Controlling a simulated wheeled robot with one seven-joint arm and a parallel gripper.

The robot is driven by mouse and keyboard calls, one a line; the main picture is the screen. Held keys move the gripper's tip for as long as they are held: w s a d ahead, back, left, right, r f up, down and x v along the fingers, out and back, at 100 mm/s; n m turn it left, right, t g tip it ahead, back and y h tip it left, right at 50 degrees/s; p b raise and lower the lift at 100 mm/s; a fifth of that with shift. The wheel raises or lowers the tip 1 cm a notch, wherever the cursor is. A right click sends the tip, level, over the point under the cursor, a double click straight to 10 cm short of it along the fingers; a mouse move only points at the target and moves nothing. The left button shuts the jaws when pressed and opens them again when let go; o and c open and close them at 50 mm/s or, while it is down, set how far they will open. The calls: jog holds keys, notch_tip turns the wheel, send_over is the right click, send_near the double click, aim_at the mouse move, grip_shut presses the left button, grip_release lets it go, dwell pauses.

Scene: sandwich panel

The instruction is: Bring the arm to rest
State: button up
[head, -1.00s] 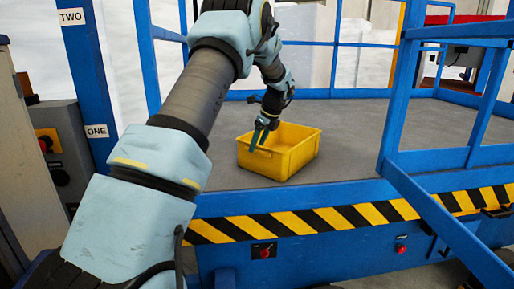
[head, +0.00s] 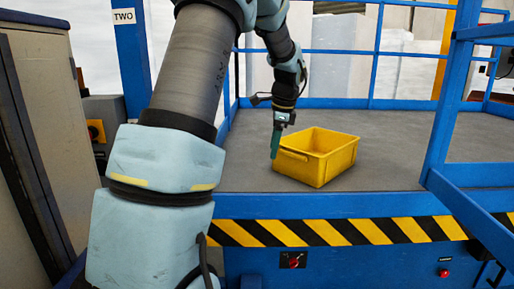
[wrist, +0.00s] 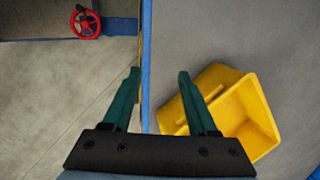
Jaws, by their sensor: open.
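My gripper (head: 277,143) hangs with its fingers down beside the left side of a yellow bin (head: 335,163), above the grey platform (head: 237,172). In the wrist view the two green fingers of my gripper (wrist: 158,88) are spread apart with nothing between them. The yellow bin (wrist: 256,118) lies to their right there, and the right finger overlaps its edge in the picture. I cannot tell whether the finger touches it. The bin looks empty in the head view.
Blue railings (head: 372,60) surround the platform. A blue gate bar (head: 470,215) crosses at the right. A striped black and yellow edge (head: 340,231) runs along the front. A beige cabinet (head: 38,130) stands at the left. A red handwheel (wrist: 86,23) shows in the wrist view.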

jog(key=s+a+f+n, duration=0.3)
jog(key=s+a+n, duration=0.1)
jog(key=s+n, duration=0.2)
jog(key=s+a+f+n+h, duration=0.1)
jog(key=s+a+f+n, duration=0.2)
jog(key=s, duration=0.6)
jog(key=s+a+f+n, duration=0.3)
jog(key=s+a+n, duration=0.3)
jog(key=s+n, duration=0.1)
jog(key=shift+s+a+f+n+h+b, duration=0.15)
jog(key=shift+s+a+n+h+b, duration=0.2)
jog(key=shift+n, duration=0.45)
jog(key=shift+c, duration=0.4)
jog(key=shift+d, duration=0.1)
jog(key=shift+c, duration=0.3)
